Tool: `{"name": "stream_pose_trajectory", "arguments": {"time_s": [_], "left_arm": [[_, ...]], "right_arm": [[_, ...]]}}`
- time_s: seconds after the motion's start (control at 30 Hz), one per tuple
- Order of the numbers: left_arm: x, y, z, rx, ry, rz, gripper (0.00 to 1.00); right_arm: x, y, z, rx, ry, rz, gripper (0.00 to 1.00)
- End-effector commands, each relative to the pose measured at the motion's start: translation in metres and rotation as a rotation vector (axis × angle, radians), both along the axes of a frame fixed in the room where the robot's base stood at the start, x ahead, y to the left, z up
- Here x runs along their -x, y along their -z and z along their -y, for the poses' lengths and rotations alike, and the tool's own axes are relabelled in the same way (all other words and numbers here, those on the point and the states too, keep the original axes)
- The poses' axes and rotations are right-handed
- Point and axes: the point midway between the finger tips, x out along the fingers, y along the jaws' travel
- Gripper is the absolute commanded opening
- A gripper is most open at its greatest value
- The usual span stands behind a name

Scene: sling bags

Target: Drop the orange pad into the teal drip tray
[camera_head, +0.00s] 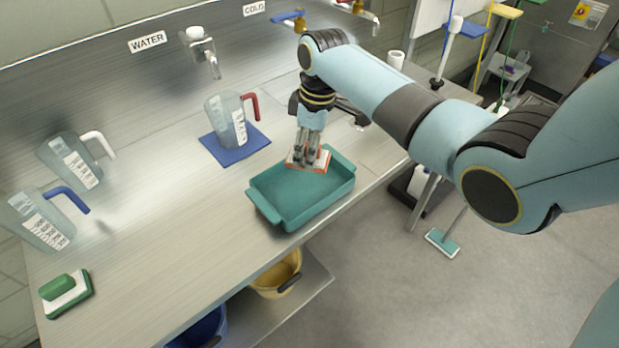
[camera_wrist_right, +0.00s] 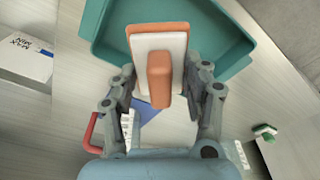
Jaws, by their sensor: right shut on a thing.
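The orange pad (camera_head: 322,161) has a white layer and an orange grip block. My right gripper (camera_head: 308,157) is shut on it and holds it over the far side of the teal drip tray (camera_head: 290,207). In the right wrist view the pad (camera_wrist_right: 160,30) shows with its grip block between my right fingers (camera_wrist_right: 162,85), and the teal tray (camera_wrist_right: 225,40) lies behind it. I cannot tell whether the pad touches the tray. My left gripper is not in view.
A jug with a red handle (camera_head: 228,120) stands on a blue mat (camera_head: 232,153) left of the tray. Two more jugs (camera_head: 75,160) stand further left. A green pad (camera_head: 62,290) lies at the counter's left front. Bare counter (camera_head: 170,215) lies left of the tray.

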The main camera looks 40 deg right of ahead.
Motion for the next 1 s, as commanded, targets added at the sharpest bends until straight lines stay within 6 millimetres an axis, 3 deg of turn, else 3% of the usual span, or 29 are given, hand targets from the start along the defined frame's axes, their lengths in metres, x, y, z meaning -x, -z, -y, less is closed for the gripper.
{"name": "stream_pose_trajectory", "arguments": {"time_s": [0.1,0.3,0.67,0.7,0.87,1.0], "left_arm": [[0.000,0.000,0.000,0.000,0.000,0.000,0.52],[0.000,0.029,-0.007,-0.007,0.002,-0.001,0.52],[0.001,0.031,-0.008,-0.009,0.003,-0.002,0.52],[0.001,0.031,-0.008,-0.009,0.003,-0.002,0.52],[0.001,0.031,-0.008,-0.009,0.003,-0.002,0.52],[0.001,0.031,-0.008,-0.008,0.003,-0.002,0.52]], "right_arm": [[0.001,0.015,-0.001,-0.002,-0.001,-0.003,0.00],[0.001,0.043,-0.001,-0.001,-0.001,-0.001,0.00],[0.000,0.044,-0.001,-0.001,-0.001,0.001,0.00],[0.000,0.044,-0.001,-0.001,-0.001,0.001,0.53],[0.000,0.044,-0.001,0.000,-0.001,0.000,0.74],[0.000,0.045,-0.001,0.000,-0.001,0.000,0.75]]}}
